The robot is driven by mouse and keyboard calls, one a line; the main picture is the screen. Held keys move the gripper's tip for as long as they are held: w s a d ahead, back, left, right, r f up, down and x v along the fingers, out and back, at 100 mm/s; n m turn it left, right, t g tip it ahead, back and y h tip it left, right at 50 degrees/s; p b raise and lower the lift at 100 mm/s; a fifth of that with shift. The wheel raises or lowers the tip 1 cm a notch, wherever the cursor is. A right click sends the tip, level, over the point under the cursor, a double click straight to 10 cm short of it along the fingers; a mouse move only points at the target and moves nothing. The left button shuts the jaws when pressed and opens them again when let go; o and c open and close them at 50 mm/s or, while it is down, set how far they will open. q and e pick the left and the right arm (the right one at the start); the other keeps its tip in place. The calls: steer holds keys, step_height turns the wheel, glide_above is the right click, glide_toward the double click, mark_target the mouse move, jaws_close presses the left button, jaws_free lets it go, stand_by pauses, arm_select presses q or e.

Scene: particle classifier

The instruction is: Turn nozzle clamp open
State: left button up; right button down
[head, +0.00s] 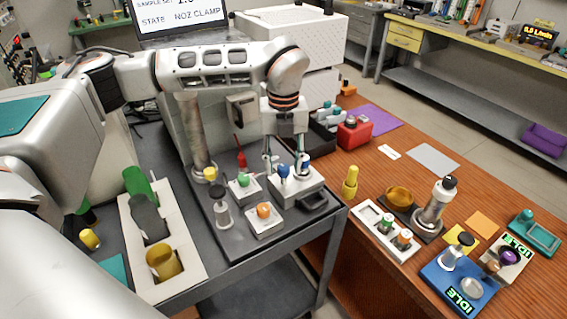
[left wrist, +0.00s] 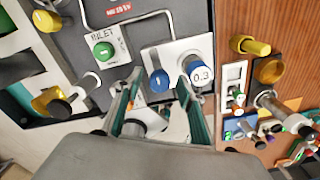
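A white block (head: 312,186) on the dark bench carries a blue knob (head: 283,171) and a second blue knob with a white top (head: 305,166). The left wrist view also shows the first blue knob (left wrist: 160,80) and the second one, marked 0.3 (left wrist: 200,76). My left gripper (head: 285,158) points down over this block. Its fingers are apart, with the first blue knob between the fingertips (left wrist: 158,82) and a gap on each side. I cannot read a nozzle clamp label on the block. The screen (head: 180,15) reads NOZ CLAMP. My right gripper is not in view.
A green knob (head: 243,181) labelled INLET, an orange knob (head: 264,210) and a red-tipped part (head: 241,160) stand close by. A metal column (head: 196,140) rises behind. A white holder (head: 180,260) lies left. The wooden table (head: 370,150) at right carries several devices.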

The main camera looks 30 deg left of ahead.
mark_target(284, 166)
arm_select(q)
step_height(284, 166, up, 12)
stand_by(0.8)
stand_by(0.4)
